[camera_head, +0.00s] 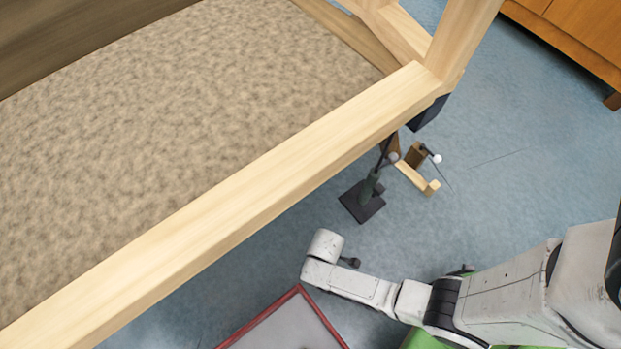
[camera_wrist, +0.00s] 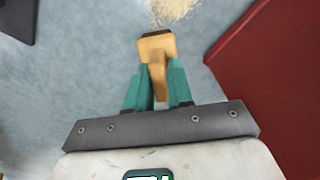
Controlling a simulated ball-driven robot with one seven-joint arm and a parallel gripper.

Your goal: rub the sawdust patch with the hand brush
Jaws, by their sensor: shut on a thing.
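My gripper (camera_wrist: 160,75) is in the wrist view, its two teal fingers shut on the hand brush. The brush has a pale wooden handle (camera_wrist: 157,82) between the fingers and a wooden head (camera_wrist: 156,46) with a dark edge at its far side. The sawdust patch (camera_wrist: 173,9) is a pale, grainy heap on the blue-grey floor, cut off by the top edge of the wrist view. It lies just past the brush head in the picture; I cannot tell whether they touch. In the head view I make out neither brush nor sawdust.
In the head view a large pale wooden frame (camera_head: 215,208) around a speckled beige surface fills the left. A stand with a dark base (camera_head: 361,203) and small wooden pieces (camera_head: 417,178) are beyond my arm. A red-edged grey panel (camera_head: 285,328) is at the bottom. An orange-brown cabinet (camera_head: 580,35) is upper right.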

